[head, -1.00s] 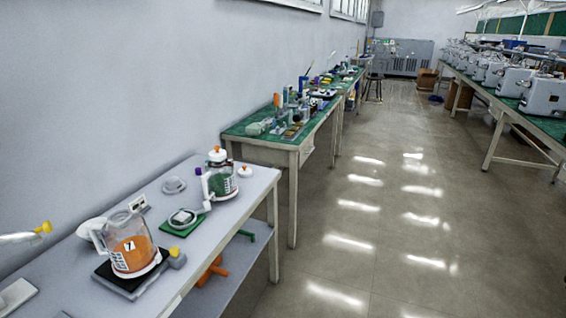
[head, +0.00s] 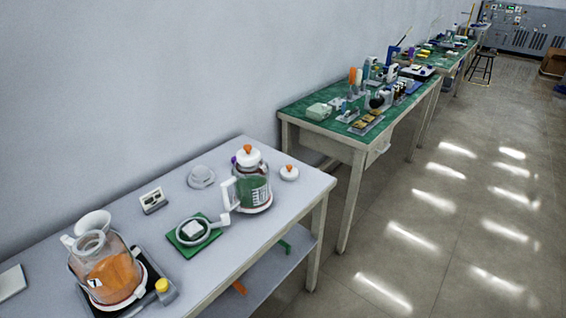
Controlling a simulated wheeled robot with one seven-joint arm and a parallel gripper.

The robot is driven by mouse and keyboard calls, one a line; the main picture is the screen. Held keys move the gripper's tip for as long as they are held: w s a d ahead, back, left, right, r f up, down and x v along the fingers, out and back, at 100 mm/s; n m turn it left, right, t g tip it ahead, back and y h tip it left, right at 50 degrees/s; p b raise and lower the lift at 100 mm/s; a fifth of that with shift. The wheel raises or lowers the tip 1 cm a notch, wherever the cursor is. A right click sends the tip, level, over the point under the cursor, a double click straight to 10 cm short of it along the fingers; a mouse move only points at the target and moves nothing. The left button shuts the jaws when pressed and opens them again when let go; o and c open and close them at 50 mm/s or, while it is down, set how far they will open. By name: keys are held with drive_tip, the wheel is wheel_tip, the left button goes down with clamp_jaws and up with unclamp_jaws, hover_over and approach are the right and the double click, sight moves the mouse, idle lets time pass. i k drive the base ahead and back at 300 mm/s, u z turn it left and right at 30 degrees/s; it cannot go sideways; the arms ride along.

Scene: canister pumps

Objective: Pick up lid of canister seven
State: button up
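Canister seven (head: 107,272) is a clear jug with orange contents and a "7" label. It stands on a black base on the grey bench at lower left, and its top looks open. A small white lid with an orange knob (head: 289,173) lies on the bench near its right end, beside a second canister (head: 250,190). That canister has green contents and wears its own white lid with an orange knob (head: 248,155). I cannot tell from labels which canister the loose lid belongs to. My gripper is not in view.
On the grey bench (head: 235,258) are a green pad with a ring-shaped part (head: 194,232), a round clear piece (head: 201,177), a small gauge box (head: 153,200) and a white funnel-like cup (head: 93,223). Cluttered green-topped tables (head: 300,108) stand beyond. The floor to the right is clear.

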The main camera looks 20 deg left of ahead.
sight(288, 173)
drive_tip(key=u, duration=0.65)
drive_tip(key=i, duration=1.25)
drive_tip(key=u, duration=0.7)
